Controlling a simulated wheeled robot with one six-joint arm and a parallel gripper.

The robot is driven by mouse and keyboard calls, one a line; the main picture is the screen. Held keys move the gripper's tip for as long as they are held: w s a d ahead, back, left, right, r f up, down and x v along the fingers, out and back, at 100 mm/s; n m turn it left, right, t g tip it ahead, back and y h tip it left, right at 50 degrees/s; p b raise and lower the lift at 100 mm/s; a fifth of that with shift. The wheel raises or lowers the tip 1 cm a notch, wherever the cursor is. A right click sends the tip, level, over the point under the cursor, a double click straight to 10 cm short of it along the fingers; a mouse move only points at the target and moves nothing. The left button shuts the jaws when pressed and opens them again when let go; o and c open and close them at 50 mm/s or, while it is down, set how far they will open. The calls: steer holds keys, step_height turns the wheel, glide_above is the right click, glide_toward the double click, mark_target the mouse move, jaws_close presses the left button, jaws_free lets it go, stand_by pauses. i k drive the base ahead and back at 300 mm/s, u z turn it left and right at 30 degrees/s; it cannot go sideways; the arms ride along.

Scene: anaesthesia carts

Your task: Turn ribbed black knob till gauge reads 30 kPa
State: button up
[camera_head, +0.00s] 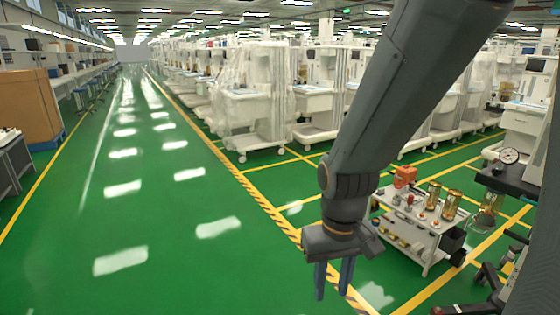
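A round white-faced gauge (509,156) with a dark rim stands at the right, above a black shelf (515,182). It is too small for its reading to be told. A small dark part (498,168) sits just below and left of the gauge; I cannot tell whether it is the ribbed black knob. My gripper (333,279) hangs pointing down in the lower middle, over the green floor. Its two fingers are apart with nothing between them. It is well to the left of the gauge and touches nothing.
A white trolley (421,235) with tools, an orange device (404,176) and amber glass cylinders (433,195) stands between my gripper and the gauge. Wrapped white carts (256,105) line the back. A cardboard box (22,108) is at left. The green aisle (150,200) is clear.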

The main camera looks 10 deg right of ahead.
mark_target(496, 170)
steer(key=z, duration=0.1)
steer(key=i, duration=1.45)
steer(key=z, duration=1.05)
steer(key=i, duration=0.85)
steer(key=z, duration=1.35)
steer(key=i, duration=0.45)
steer(key=z, duration=0.25)
